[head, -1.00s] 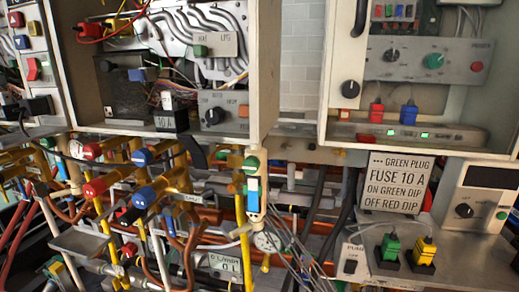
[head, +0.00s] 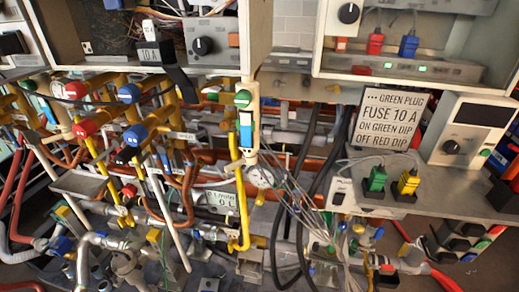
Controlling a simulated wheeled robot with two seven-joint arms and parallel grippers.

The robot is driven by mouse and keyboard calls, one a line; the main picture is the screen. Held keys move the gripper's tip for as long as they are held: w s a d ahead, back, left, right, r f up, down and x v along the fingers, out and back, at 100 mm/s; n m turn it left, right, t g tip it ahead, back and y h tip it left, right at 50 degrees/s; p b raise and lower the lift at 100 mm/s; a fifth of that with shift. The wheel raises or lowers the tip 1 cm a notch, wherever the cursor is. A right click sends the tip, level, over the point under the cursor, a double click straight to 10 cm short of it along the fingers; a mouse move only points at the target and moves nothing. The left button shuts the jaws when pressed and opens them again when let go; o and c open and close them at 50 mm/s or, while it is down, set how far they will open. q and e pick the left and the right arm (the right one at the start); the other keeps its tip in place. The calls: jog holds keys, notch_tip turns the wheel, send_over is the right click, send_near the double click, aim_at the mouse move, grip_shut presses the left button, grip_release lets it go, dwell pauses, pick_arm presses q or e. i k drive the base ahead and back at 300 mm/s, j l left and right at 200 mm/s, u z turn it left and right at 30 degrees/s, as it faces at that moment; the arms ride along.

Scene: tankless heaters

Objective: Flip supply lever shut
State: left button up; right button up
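Valves with coloured ends sit on the yellow pipes below the left heater cabinet. They include a red one (head: 85,128), a blue one (head: 134,134), an upper blue one (head: 129,93) and an upper red one (head: 76,90). No label that I can read tells which is the supply lever. A green knob (head: 243,98) and a blue-and-white rocker-like part (head: 246,130) are on a cream upright strip right of them. Neither of my grippers shows in the head view.
A small display (head: 221,200) sits among the pipes. A sign (head: 389,118) about a green plug and a 10 A fuse stands at the right, above a green plug (head: 375,180) and a yellow plug (head: 408,183). Loose wires and hoses crowd the lower middle.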

aim_at(381, 230)
jog(key=z, duration=1.25)
